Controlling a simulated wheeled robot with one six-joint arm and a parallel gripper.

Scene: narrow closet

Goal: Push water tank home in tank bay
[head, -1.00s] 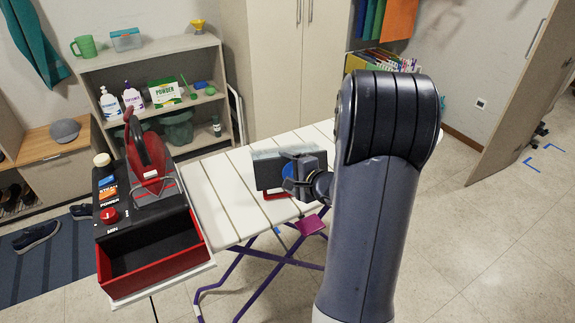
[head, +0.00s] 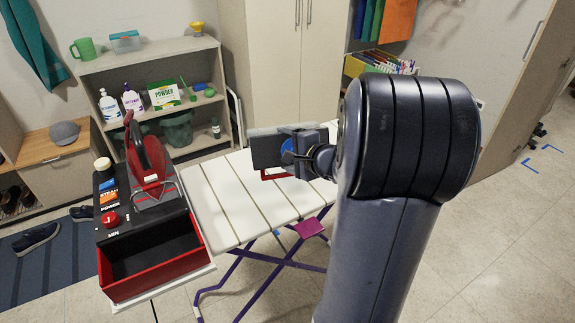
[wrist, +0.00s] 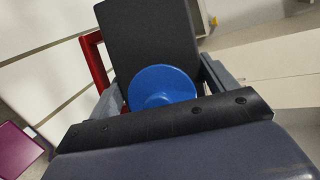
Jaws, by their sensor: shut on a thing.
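The water tank (head: 264,150) is a dark box with a pale top, a blue round cap and a red handle. My gripper (head: 293,152) is shut on it and holds it over the far part of the ironing board, apart from the bay. In the wrist view the tank's dark face (wrist: 148,40) and blue cap (wrist: 162,86) show between the fingers, with the red handle at the left. The tank bay (head: 155,257) is the open, empty red-walled box at the front of the steam station (head: 112,200), at the left.
A red iron (head: 150,165) stands on the station behind the bay. The white slatted ironing board (head: 225,200) is mostly clear between tank and bay. A magenta square (head: 308,228) sits at the board's near edge. A shelf (head: 150,57) with bottles stands behind.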

